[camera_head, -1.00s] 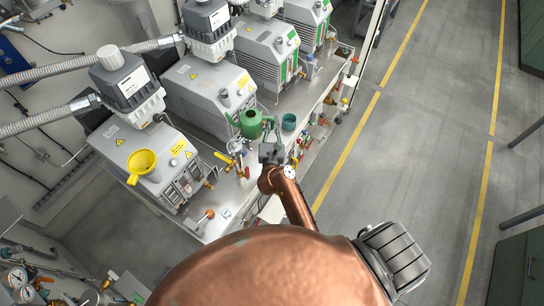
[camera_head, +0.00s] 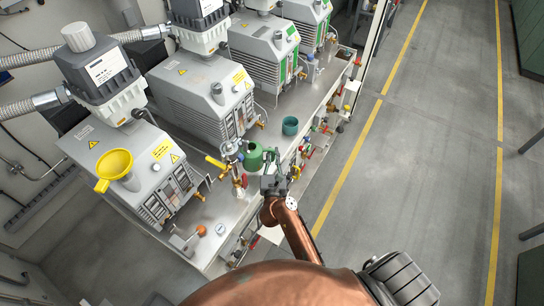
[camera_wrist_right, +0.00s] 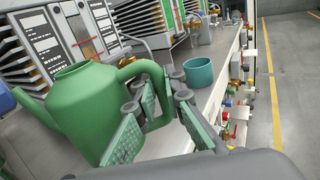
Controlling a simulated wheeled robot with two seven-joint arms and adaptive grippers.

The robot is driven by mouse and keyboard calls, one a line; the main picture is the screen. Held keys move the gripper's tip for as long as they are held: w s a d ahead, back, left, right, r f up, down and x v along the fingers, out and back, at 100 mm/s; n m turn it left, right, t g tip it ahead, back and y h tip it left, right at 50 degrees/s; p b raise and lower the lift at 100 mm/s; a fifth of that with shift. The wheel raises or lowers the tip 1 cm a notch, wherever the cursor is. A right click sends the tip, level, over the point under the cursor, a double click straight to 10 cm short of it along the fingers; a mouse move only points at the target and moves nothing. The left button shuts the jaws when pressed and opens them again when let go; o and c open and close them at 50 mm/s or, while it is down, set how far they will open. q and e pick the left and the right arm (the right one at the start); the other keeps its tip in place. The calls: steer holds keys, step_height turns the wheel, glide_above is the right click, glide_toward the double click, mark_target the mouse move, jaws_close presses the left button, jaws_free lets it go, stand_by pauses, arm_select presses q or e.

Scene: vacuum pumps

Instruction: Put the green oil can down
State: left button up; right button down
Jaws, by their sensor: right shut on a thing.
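The green oil can (camera_head: 254,156) is upright near the front edge of the metal bench, beside the valves. In the right wrist view the can (camera_wrist_right: 82,112) fills the left side, with its open top and looped handle showing. My right gripper (camera_head: 273,166) is shut on the can's handle; its padded fingers (camera_wrist_right: 160,112) show around the handle in the wrist view. I cannot tell whether the can's base touches the bench, since its underside is hidden. My left gripper is not in view.
A teal cup (camera_head: 290,126) stands on the bench (camera_head: 270,137) behind the can. A yellow funnel (camera_head: 115,164) sits on the nearest pump (camera_head: 140,165). Valves with a yellow handle (camera_head: 215,162) stand left of the can. The floor aisle (camera_head: 420,150) on the right is clear.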

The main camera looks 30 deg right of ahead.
mark_target(273, 161)
steer(key=shift+r, duration=0.2)
steer(key=shift+p, duration=0.35)
steer(key=shift+f+b, duration=1.9)
steer(key=shift+f, duration=0.75)
steer(key=shift+r, duration=0.2)
